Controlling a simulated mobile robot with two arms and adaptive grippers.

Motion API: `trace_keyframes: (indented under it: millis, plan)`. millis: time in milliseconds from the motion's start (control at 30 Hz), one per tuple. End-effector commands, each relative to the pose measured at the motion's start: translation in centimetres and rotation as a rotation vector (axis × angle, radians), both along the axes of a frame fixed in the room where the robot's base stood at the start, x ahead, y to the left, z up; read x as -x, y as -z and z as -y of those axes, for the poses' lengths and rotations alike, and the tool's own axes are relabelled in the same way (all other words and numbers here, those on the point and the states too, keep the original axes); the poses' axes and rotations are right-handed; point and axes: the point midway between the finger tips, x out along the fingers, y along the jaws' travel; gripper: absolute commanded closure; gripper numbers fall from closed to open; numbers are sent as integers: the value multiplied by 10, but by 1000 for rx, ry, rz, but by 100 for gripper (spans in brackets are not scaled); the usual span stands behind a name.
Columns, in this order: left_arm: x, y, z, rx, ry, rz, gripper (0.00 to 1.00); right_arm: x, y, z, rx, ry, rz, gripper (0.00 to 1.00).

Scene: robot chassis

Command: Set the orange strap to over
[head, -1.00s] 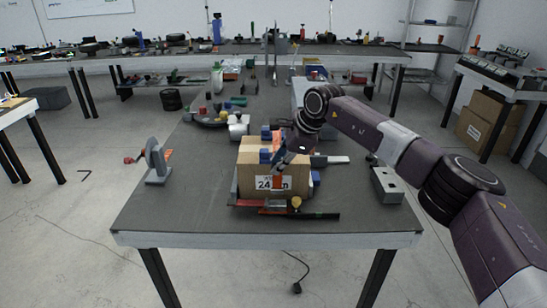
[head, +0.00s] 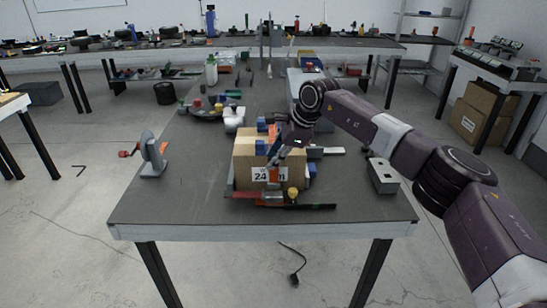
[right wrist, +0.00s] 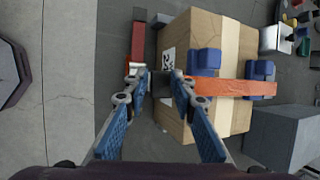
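The orange strap (right wrist: 235,88) lies across the top of a cardboard box (right wrist: 202,28), passing between blue blocks, in the right wrist view. Its near end goes behind a finger of my right gripper (right wrist: 160,75). In the head view, a short orange piece (head: 273,174) shows against the front of the box (head: 243,170), just below my right gripper (head: 276,160). The blue-padded fingers are apart at the box's front edge. A dark grey piece shows between the tips; I cannot tell what it is. My left gripper is not in view.
A red bar clamp (head: 268,195) lies along the box's front edge. A grey block (head: 383,177) stands at right, a grey stand (head: 152,158) at left. Jars and tools crowd the table behind the box. The table's front left is clear.

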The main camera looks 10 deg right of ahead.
Motion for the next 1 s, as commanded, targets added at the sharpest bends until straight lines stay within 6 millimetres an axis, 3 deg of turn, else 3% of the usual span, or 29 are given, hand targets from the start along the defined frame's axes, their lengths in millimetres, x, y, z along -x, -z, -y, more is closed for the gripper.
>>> trace_keyframes:
  millis: [400, 600, 1000]
  plan:
    - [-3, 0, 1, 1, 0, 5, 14, 31, -68, 24, 0, 0, 4, 75]
    - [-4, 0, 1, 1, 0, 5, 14, 43, -92, 33, 0, 0, 0, 75]
    - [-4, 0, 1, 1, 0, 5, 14, 48, -100, 36, 0, 0, -2, 75]
